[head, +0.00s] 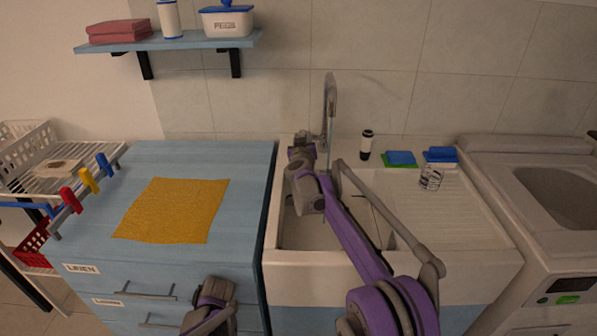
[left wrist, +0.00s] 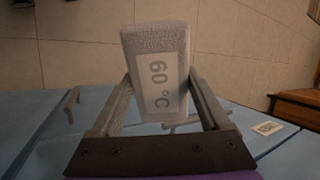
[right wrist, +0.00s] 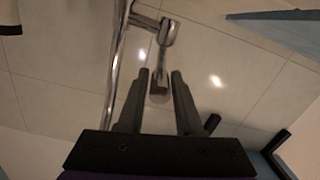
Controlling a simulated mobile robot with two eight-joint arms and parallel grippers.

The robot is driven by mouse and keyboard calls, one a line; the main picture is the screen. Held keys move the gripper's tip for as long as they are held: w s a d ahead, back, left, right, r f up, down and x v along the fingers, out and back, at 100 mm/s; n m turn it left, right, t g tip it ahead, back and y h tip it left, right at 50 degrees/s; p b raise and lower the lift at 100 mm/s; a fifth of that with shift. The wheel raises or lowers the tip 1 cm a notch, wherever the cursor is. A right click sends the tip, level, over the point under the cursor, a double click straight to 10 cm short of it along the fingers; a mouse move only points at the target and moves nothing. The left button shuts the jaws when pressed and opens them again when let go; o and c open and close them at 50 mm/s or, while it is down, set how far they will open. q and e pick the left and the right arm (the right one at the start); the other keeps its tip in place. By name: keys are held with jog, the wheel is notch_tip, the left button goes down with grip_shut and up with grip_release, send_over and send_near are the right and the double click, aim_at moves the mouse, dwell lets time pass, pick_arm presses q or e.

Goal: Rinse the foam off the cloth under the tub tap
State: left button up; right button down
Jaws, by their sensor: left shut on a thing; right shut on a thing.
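The tap (head: 330,100) rises at the back of the white tub (head: 305,283). My right gripper (head: 305,150) is at the tap's base. In the right wrist view, its fingers (right wrist: 160,85) are shut on the metal tap lever (right wrist: 160,92). My left gripper (head: 212,300) is low, in front of the blue drawers. In the left wrist view, it (left wrist: 158,90) is shut on a pale, terry-textured cloth block (left wrist: 155,42) labelled "60 °C". I cannot make out foam on it. The head view does not show this block.
A yellow cloth (head: 175,210) lies flat on the blue counter (head: 245,165). A machine (head: 540,240) stands at right, a rack (head: 75,175) at left.

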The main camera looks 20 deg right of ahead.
jog(key=c, duration=0.6)
grip_release()
jog(key=v, duration=1.2)
jog(key=shift+r, duration=0.1)
